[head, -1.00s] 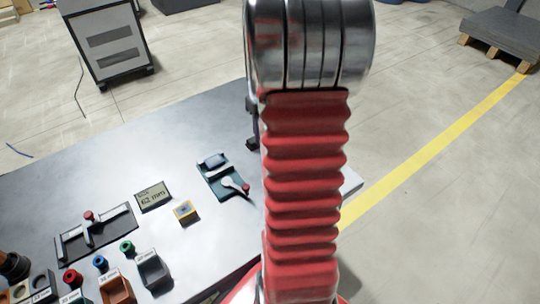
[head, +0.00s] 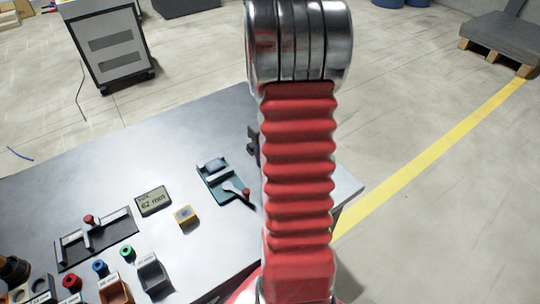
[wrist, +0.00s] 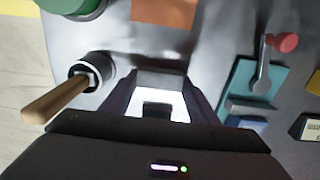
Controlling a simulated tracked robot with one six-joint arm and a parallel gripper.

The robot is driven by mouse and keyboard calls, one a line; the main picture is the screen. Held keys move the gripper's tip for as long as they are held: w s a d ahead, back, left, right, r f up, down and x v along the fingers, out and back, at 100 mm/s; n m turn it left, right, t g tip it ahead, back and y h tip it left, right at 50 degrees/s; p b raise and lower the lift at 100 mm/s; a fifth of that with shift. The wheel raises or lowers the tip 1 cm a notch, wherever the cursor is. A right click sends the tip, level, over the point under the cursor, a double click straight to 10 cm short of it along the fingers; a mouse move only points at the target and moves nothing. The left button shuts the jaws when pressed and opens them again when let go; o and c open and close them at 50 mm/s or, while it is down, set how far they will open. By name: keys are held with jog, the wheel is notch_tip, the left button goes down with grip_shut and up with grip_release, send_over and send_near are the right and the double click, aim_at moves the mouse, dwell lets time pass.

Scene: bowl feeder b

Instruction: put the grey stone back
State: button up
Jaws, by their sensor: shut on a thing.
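My gripper (wrist: 158,98) shows in the wrist view, with its two dark fingers on either side of a pale grey block, the grey stone (wrist: 160,78). It is shut on the stone, above the grey bench top. A dark part covers the stone's near middle. In the head view my arm's red bellows and metal joint fill the middle, and the gripper and stone are hidden.
A teal fixture (head: 222,180) with a red-knobbed lever (wrist: 285,42) stands on the bench (head: 185,125). A wooden handle (wrist: 55,102) sticks out of a round holder (wrist: 100,68) left of my gripper. A size display (head: 153,200) and several small bins stand leftward.

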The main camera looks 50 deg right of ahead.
jog(key=shift+f, duration=0.25)
jog(key=shift+f, duration=0.1)
jog(key=o, duration=1)
notch_tip(320, 180, up, 12)
jog(key=shift+r, duration=0.1)
dwell(0.6)
